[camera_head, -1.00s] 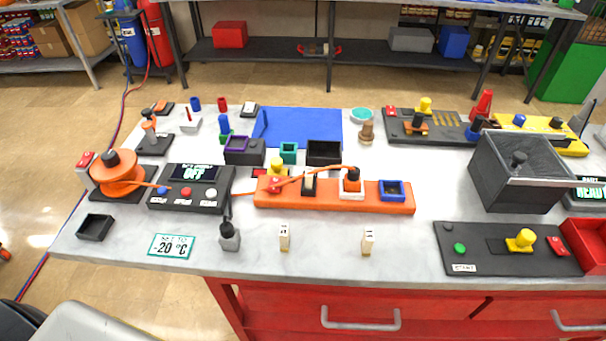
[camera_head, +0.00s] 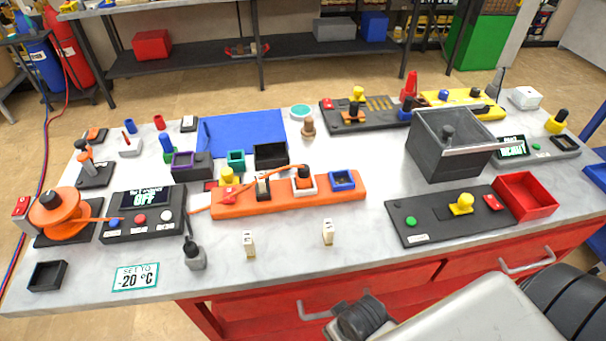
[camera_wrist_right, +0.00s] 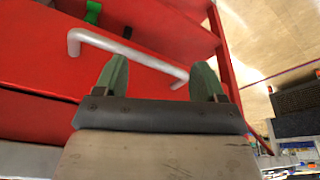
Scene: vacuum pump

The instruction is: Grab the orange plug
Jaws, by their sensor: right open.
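The orange plug (camera_head: 304,181) has a black top and sits upright in a white-based socket on the long orange power strip (camera_head: 240,208). An orange cord runs from it towards the orange reel (camera_head: 57,206) at the left. My right gripper (camera_wrist_right: 160,76) has two green fingers spread apart with nothing between them. In the right wrist view it is in front of the red drawer fronts and a pale handle, away from the plug. The plug is not in the right wrist view. My left gripper is not in view.
A yellow plug (camera_head: 228,176), a black box (camera_head: 270,155) and a blue socket (camera_head: 343,181) are close to the orange plug. Two small white blocks (camera_head: 249,245) stand in front of the strip. The red drawer cabinet (camera_wrist_right: 150,22) and its handle (camera_wrist_right: 125,52) are near my right fingers.

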